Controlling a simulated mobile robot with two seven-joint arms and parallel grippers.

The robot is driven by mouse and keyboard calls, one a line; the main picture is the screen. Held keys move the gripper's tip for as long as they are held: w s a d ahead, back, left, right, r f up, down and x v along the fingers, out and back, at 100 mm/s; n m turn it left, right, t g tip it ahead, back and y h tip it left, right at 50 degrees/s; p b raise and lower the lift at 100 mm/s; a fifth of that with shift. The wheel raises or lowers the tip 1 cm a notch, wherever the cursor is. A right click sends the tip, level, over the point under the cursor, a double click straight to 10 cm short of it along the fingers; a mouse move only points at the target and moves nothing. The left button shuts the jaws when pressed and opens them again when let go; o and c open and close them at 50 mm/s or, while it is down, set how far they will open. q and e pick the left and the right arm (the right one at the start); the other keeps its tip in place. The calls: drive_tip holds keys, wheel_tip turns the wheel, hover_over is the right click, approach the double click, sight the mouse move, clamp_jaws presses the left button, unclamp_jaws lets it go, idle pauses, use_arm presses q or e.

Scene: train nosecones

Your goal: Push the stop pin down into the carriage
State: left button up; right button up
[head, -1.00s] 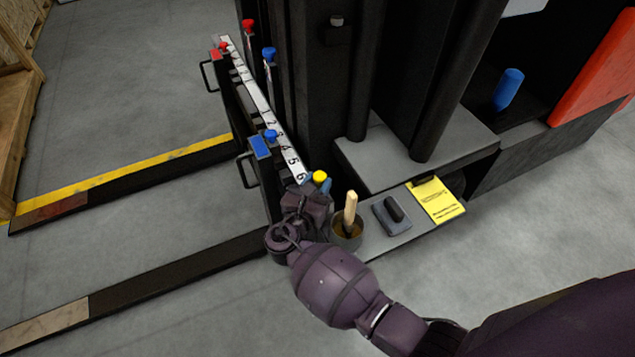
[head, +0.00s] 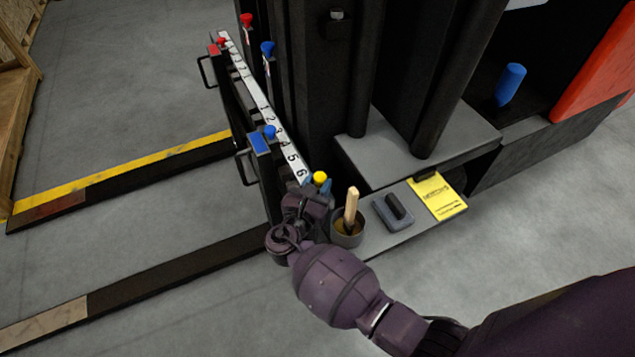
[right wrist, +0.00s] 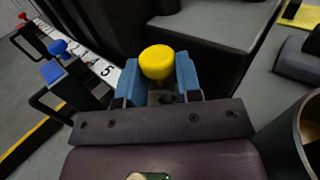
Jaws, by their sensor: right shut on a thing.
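The stop pin has a round yellow knob (head: 320,177), seen at the near end of the numbered carriage rail (head: 262,95). It also shows in the right wrist view (right wrist: 157,62). My right gripper (head: 316,187) is at this end of the rail. In the right wrist view its blue fingers (right wrist: 159,80) stand on either side of the pin, shut on it just below the knob. The pin's lower part and its hole are mostly hidden by the fingers and the gripper body. How deep the pin sits cannot be told. My left gripper is not in view.
A grey cup (head: 347,235) with a wooden handle stands close right of my right gripper. A dark block-like tool (head: 393,211) and a yellow card (head: 437,196) lie beyond it. Blue-marked (head: 259,143) and red-marked fork hangers sit along the rail. The black mast rises behind.

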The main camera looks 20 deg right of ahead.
use_arm(q)
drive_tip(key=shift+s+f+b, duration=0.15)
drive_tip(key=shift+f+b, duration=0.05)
drive_tip(key=shift+b, duration=0.1)
use_arm(e)
drive_tip(key=shift+f, duration=0.75)
drive_tip(key=o, duration=1.1)
drive_tip(key=shift+c, duration=0.2)
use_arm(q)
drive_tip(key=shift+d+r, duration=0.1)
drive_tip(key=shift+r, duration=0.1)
use_arm(e)
drive_tip(key=shift+f, duration=0.1)
drive_tip(key=v, duration=0.3)
drive_tip(key=shift+s+a+p, duration=0.1)
drive_tip(key=shift+s+p, duration=0.05)
drive_tip(key=shift+p, duration=0.2)
use_arm(q)
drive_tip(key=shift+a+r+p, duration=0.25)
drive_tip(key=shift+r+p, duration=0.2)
drive_tip(key=shift+p, duration=0.1)
use_arm(e)
drive_tip(key=v, duration=0.7)
drive_tip(key=shift+a+r, duration=0.2)
drive_tip(key=shift+r, duration=0.05)
drive_tip(key=shift+s, duration=0.1)
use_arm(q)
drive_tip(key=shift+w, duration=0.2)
